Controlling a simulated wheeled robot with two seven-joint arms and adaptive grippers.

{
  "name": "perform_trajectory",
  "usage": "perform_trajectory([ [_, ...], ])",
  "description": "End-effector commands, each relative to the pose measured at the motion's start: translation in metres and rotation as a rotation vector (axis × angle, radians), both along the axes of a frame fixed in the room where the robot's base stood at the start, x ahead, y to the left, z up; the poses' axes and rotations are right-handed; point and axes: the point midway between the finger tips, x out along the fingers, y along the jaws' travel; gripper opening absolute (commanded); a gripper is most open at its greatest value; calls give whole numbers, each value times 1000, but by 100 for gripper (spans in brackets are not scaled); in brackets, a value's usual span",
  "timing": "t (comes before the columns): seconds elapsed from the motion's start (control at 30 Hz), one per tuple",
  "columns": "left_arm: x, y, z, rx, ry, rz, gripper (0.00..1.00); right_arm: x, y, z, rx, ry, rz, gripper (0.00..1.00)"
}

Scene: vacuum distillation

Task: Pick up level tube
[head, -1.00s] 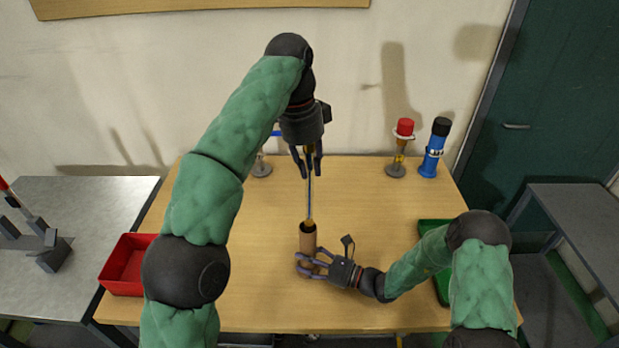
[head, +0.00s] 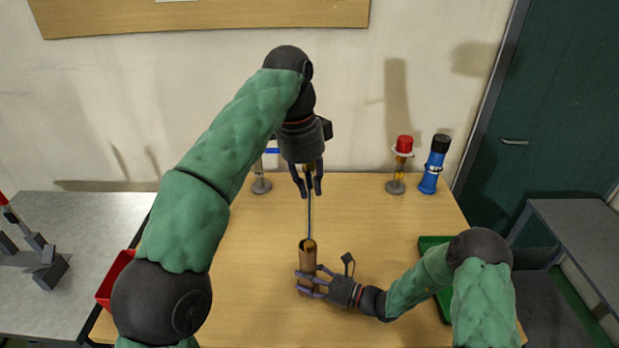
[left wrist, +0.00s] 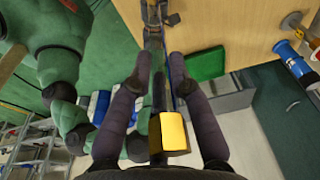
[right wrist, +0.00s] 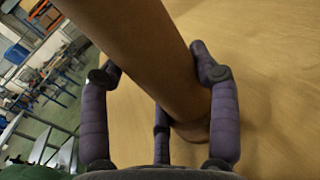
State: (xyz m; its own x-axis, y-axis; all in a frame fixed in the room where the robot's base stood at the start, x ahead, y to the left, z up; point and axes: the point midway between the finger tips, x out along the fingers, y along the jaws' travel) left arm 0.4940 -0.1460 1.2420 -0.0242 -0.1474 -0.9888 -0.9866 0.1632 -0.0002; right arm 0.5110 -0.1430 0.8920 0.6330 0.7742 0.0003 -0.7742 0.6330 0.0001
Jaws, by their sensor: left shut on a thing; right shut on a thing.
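The level tube (head: 310,215) is a thin, dark bluish rod with gold-coloured end pieces. It hangs upright from my left gripper (head: 307,190), whose fingers are shut around its upper end. In the left wrist view, its gold end piece (left wrist: 173,132) sits between the fingers. Its lower end is at the mouth of a brown cylinder (head: 307,258); I cannot tell how far inside it is. My right gripper (head: 309,283) is shut on the brown cylinder low down, near the table. In the right wrist view, the cylinder (right wrist: 140,50) passes between the fingers.
A red-capped vessel on a stand (head: 403,160) and a blue bottle (head: 434,165) stand at the back right. Another stand (head: 261,184) is behind my left gripper. A red bin (head: 114,280) is at left, a green tray (head: 430,244) at right. Mid-table around the cylinder is clear.

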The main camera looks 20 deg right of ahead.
Motion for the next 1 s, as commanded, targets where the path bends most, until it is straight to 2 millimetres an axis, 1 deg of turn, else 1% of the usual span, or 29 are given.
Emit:
perform_trajectory([
  [0.27,-42,13,1,-1,-1,-2,0,0,0,-1,0,1,0,27],
  [0.5,-87,26,1,0,-1,-2,0,0,0,-1,0,1,0,27],
  [0.7,-119,35,0,-1,-1,-2,0,0,0,-1,0,1,0,27],
  [0.83,-135,39,0,-1,-1,-1,0,0,0,-1,0,1,0,27],
  [1.0,-145,42,0,-1,0,0,0,0,0,0,0,1,0,27],
])
